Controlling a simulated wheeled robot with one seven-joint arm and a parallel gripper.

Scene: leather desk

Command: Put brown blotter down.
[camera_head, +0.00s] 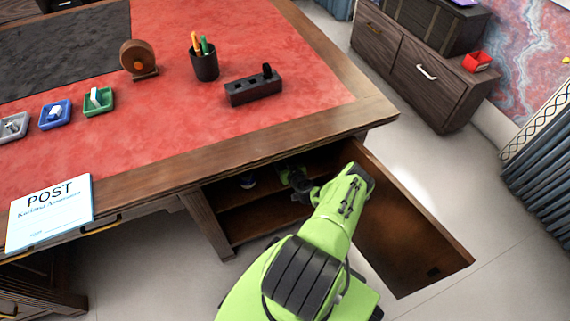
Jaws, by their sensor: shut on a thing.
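My gripper (289,177) reaches into the open cabinet (258,218) under the desk's right end. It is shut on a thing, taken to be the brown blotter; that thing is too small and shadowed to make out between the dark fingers. I cannot tell whether it touches the shelf. My green arm comes up from the bottom of the view and hides part of the opening.
The cabinet door (412,236) stands open to the right of my arm. A small blue-and-white thing (248,182) sits inside, left of my gripper. The desk top (240,135) above holds a brown round-bodied thing (138,58), a pen cup (204,65) and a black block (253,90).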

